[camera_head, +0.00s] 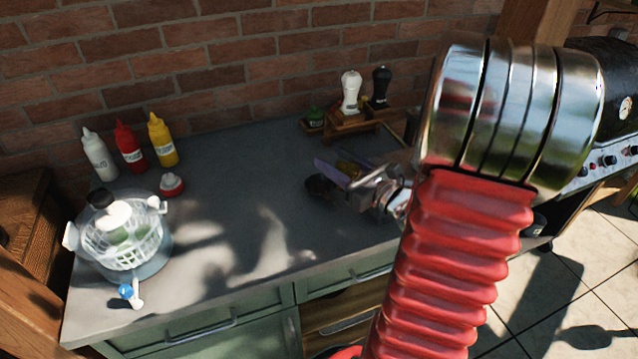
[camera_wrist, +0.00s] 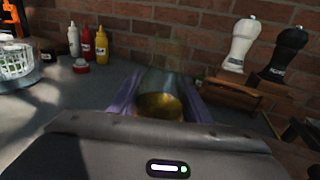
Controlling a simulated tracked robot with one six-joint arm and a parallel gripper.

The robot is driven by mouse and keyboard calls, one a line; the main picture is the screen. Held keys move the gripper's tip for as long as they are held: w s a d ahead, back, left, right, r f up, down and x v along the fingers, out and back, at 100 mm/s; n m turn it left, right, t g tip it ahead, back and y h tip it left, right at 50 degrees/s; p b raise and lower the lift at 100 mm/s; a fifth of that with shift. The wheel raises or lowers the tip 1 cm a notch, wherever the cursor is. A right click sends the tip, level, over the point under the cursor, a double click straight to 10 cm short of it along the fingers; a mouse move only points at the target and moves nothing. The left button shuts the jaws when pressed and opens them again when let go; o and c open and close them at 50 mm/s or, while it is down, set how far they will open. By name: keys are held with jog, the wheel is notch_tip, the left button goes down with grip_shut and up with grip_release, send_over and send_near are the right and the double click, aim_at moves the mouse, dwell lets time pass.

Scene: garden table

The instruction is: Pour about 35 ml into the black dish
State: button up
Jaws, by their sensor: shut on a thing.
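My gripper (camera_head: 343,170) is over the right part of the counter, its purple fingers shut on a see-through vessel with amber-gold contents (camera_head: 350,169). In the wrist view the vessel (camera_wrist: 160,100) sits between the two fingers (camera_wrist: 160,98), its lower part hidden by my gripper body. I cannot tell how far it is tilted, and no stream shows. The black dish (camera_head: 318,187) is a small dark round shape on the counter, just left of and below the fingers. Its inside is too dark to read, and I cannot make it out in the wrist view.
White (camera_head: 99,155), red (camera_head: 129,147) and yellow (camera_head: 161,140) squeeze bottles stand at the back left near a red-and-white lidded item (camera_head: 171,184). A salad spinner (camera_head: 124,240) is front left. White (camera_head: 350,92) and black (camera_head: 380,86) mills stand on a wooden rack (camera_head: 352,124). The middle counter is clear.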

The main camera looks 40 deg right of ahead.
jog(key=f+g, duration=0.1)
jog(key=g, duration=0.1)
jog(key=w+f+g, duration=0.1)
jog(key=f+g, duration=0.1)
jog(key=g, duration=0.1)
jog(key=f+g, duration=0.1)
jog(key=g, duration=0.1)
jog(key=shift+w+a+f+p, duration=0.1)
jog(key=shift+w+f+p, duration=0.25)
jog(key=g, duration=0.1)
jog(key=s+f+g, duration=0.1)
jog(key=g, duration=0.1)
jog(key=shift+s+f+g+h, duration=0.2)
jog(key=shift+g+h, duration=0.1)
jog(key=shift+h, duration=0.1)
jog(key=shift+s+r+g, duration=0.3)
jog(key=shift+r+g, duration=0.1)
jog(key=shift+g, duration=0.4)
jog(key=shift+s+f+g+p, duration=0.4)
jog(key=shift+g+p, duration=0.15)
jog(key=shift+g, duration=0.25)
jog(key=shift+s+r+g+p, duration=0.1)
jog(key=shift+g+p, duration=0.4)
jog(key=shift+g, duration=0.4)
jog(key=shift+s+g, duration=0.1)
jog(key=shift+g, duration=0.3)
